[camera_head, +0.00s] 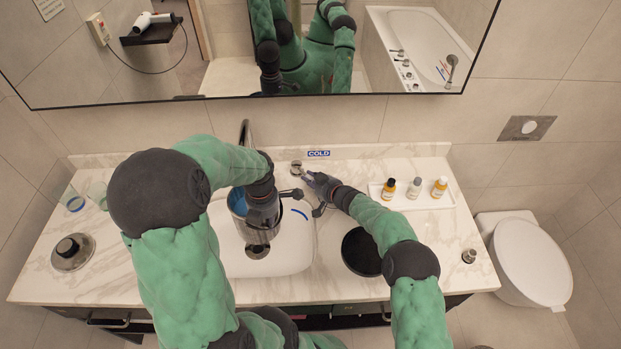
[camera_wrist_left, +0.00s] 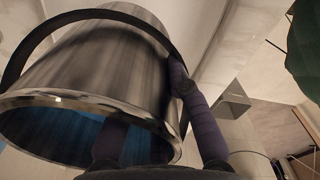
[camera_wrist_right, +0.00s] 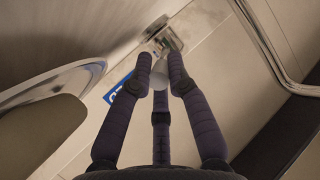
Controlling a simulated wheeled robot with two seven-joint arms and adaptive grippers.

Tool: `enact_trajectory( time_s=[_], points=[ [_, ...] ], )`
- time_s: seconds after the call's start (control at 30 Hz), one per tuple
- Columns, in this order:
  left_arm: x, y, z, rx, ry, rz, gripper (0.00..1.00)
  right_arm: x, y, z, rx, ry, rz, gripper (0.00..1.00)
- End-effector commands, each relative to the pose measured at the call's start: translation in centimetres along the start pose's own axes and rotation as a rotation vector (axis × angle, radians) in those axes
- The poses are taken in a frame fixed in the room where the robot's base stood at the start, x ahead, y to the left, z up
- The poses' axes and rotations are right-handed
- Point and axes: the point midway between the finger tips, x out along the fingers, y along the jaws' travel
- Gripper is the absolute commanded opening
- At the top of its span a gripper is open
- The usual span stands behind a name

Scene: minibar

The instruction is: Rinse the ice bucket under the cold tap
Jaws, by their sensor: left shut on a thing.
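The steel ice bucket (camera_head: 258,236) with a blue inside is over the white sink basin (camera_head: 285,262). My left gripper (camera_head: 263,207) is shut on its wall. In the left wrist view, one finger reaches into the mouth of the bucket (camera_wrist_left: 95,60) and another lies outside. My arm hides part of the bucket. The tap spout (camera_head: 245,132) rises behind it; I see no water stream. My right gripper (camera_head: 312,182) is at the tap handle (camera_head: 296,166) by the blue COLD label (camera_head: 319,154). In the right wrist view, its fingertips flank the handle (camera_wrist_right: 165,38); contact is unclear.
A tray with several small bottles (camera_head: 413,193) stands right on the marble counter. A black round thing (camera_head: 362,251) lies right of the sink. Glasses (camera_head: 73,199) and a lidded round thing (camera_head: 72,252) are at the left. The mirror (camera_head: 140,75) hangs behind.

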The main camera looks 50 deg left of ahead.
Motion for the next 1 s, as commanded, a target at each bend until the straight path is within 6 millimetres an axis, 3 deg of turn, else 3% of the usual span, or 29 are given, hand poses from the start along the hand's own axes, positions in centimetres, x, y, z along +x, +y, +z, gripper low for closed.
enact_trajectory(
  time_s=[1.0],
  points=[
    [-0.2,0.1,0.1,-0.001,-0.003,0.004,0.00,0.3,-1.9,-0.9,0.069,0.058,0.176,0.00]
  ],
)
